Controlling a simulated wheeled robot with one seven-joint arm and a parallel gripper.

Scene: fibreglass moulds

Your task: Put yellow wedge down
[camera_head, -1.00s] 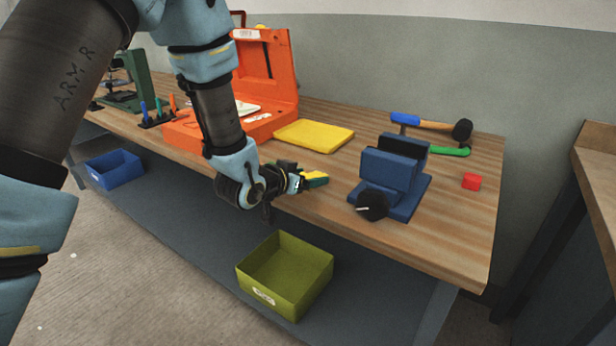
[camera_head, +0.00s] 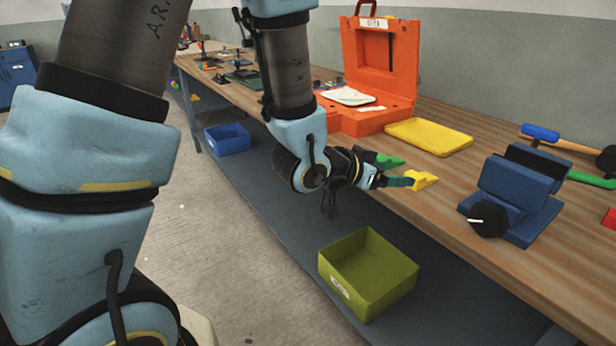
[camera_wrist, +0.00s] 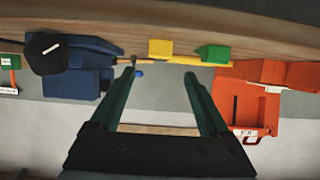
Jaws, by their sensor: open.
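The yellow wedge (camera_head: 422,180) rests on the wooden bench near its front edge. In the wrist view the yellow wedge (camera_wrist: 160,47) lies beyond my fingertips, between their lines and not held. My gripper (camera_head: 392,174) is open and empty at the bench's front edge, pointing at the wedge. The open fingers also show in the wrist view (camera_wrist: 160,73). A green block (camera_head: 389,161) sits beside the wedge, and it appears to its right in the wrist view (camera_wrist: 212,53).
A blue vise (camera_head: 518,190) stands to the right. Behind are a yellow slab (camera_head: 429,137) and an open orange case (camera_head: 380,70). A hammer (camera_head: 570,145) lies at the back right. An olive bin (camera_head: 368,275) and a blue bin (camera_head: 228,138) sit on the lower shelf.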

